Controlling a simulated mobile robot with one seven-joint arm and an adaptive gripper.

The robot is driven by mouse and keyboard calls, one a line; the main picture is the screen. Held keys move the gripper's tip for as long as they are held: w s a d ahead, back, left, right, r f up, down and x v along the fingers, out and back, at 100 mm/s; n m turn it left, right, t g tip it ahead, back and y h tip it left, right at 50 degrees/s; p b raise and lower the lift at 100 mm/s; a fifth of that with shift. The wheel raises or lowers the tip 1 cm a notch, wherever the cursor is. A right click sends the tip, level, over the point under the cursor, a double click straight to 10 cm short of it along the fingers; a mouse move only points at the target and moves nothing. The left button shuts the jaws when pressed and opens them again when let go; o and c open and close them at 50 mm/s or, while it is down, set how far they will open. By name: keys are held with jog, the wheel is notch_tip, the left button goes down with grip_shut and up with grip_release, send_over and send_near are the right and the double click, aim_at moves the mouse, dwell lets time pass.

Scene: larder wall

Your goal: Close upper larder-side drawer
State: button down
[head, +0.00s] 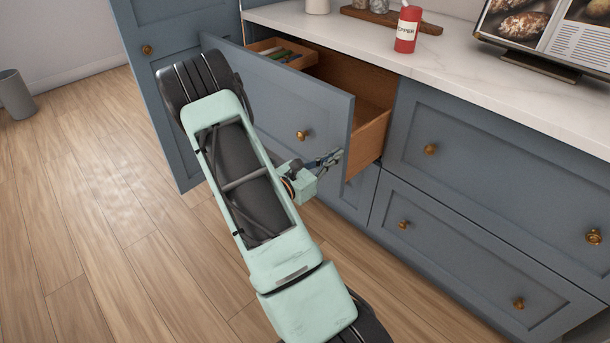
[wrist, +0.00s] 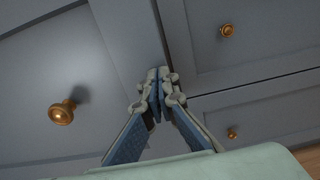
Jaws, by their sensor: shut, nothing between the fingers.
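The upper larder-side drawer (head: 275,100) is pulled open, its blue-grey front standing out from the cabinet and its wooden side (head: 370,138) showing. Its brass knob (head: 301,135) shows in the head view, and a knob also shows at the left in the wrist view (wrist: 62,112). My gripper (head: 335,156) is in front of the drawer front, near its lower right corner. In the wrist view my gripper (wrist: 159,75) has its fingertips together, with nothing between them, by the right edge of the drawer front. I cannot tell whether they touch it.
A wooden tray (head: 284,52) with several utensils sits inside the drawer. Closed drawers (head: 480,170) lie to the right and below. The counter (head: 440,62) above holds a red pepper shaker (head: 407,30) and a book on a stand (head: 550,35). Open floor (head: 90,190) lies to the left.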

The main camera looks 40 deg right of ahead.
jog(key=d, duration=0.7)
jog(key=w+d+b, duration=0.1)
jog(key=d, duration=1.4)
jog(key=shift+w+f+b, duration=0.1)
jog(key=shift+w+b, duration=0.25)
jog(key=shift+b, duration=0.05)
jog(key=shift+d, duration=0.3)
jog(key=shift+r, duration=0.25)
jog(key=shift+w, duration=0.1)
